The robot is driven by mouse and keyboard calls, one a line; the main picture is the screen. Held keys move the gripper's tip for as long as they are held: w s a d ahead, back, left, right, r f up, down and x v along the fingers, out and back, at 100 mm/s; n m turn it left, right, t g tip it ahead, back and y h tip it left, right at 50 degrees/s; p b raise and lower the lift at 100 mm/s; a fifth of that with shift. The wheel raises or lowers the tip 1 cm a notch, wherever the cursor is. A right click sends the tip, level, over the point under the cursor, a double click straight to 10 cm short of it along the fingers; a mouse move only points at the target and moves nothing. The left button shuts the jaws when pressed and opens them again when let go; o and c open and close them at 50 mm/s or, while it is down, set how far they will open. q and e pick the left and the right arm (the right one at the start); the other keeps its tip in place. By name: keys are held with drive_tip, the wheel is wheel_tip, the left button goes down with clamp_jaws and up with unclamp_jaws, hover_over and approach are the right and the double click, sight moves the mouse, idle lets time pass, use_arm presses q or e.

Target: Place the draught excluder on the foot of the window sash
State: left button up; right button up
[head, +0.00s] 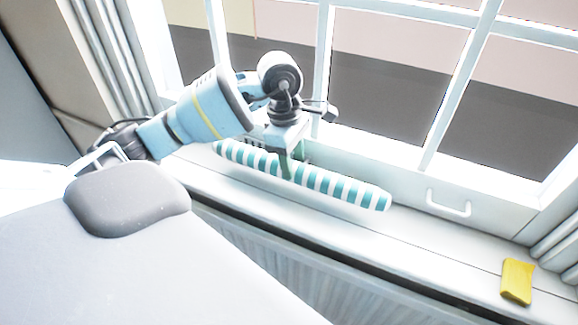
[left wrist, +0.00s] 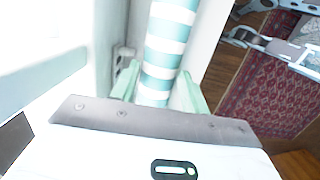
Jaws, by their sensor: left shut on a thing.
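The draught excluder (head: 343,188) is a long roll with teal and white stripes. My left gripper (head: 291,170) is shut around its middle from above, and the roll lies lengthwise along the window sill. In the left wrist view the striped roll (left wrist: 166,45) runs between the two green fingers (left wrist: 155,92). The foot of the window sash (head: 400,182) is the white bottom rail just behind the roll. I cannot tell whether the roll touches the sill or the rail. My right gripper is not in the head view.
The white sill (head: 430,245) runs along the window, with a radiator (head: 300,262) below it. A white handle (head: 448,204) sticks out from the sash rail. A yellow object (head: 517,281) stands on the sill at the right. Curtains hang at both sides. A red patterned rug (left wrist: 268,75) lies on the floor.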

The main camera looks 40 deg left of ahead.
use_arm(q)
drive_tip(key=shift+w+a+f, duration=0.1)
drive_tip(key=shift+a+f, duration=0.25)
drive_tip(key=shift+f, duration=0.2)
drive_tip(key=shift+a+f, duration=0.3)
drive_tip(key=shift+f, duration=0.25)
drive_tip(key=shift+w+f, duration=0.1)
drive_tip(key=shift+f, duration=0.5)
drive_tip(key=shift+f, duration=0.2)
drive_tip(key=o, duration=1)
drive_tip(key=shift+c, duration=0.2)
